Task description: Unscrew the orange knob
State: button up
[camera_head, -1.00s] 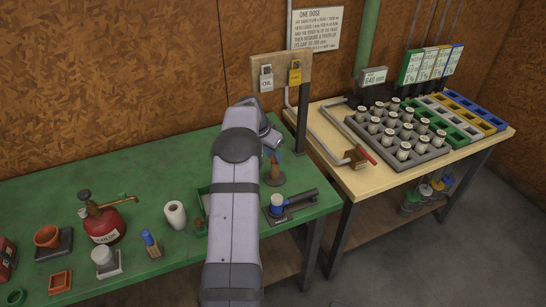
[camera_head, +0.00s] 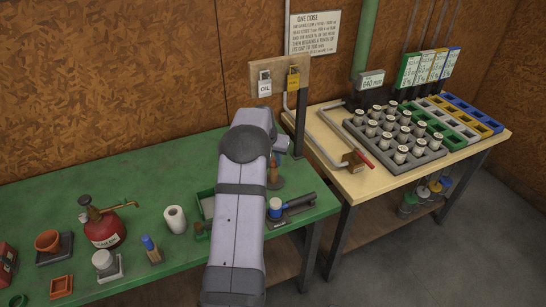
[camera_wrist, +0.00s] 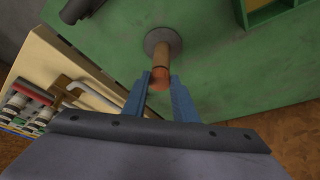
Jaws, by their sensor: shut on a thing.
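The orange knob (camera_wrist: 160,77) sits between the two blue fingertips of my gripper (camera_wrist: 160,84) in the wrist view. My gripper is shut on it. Under the knob is a brown post (camera_wrist: 161,58) rising from a round grey base (camera_wrist: 163,39) on the green bench. In the head view the brown post (camera_head: 274,173) stands near the bench's right end, just right of my arm. My arm hides much of my gripper there.
A green tray (camera_head: 207,201) is partly behind my arm.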

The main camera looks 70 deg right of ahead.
jog(key=shift+n+t+p, duration=0.3)
jog(key=shift+n, duration=0.5)
jog(key=shift+s, duration=0.1)
jog(key=shift+s+n, duration=0.1)
jog(key=shift+n, duration=0.6)
jog(key=shift+s+d+f+n+t, duration=0.1)
jog(key=shift+n+t, duration=0.4)
jog(key=shift+n, duration=0.2)
jog(key=shift+n+t+y+b, duration=0.4)
jog(key=shift+n+b, duration=0.05)
jog(key=shift+n, duration=0.65)
jog(key=shift+d, duration=0.1)
jog(key=shift+s+n+y+b, duration=0.15)
jog(key=shift+n+y+b, duration=0.25)
jog(key=shift+n, duration=0.6)
jog(key=n+t, duration=0.1)
jog(key=n, duration=0.2)
jog(key=shift+d+y, duration=0.15)
jog(key=shift+y, duration=0.15)
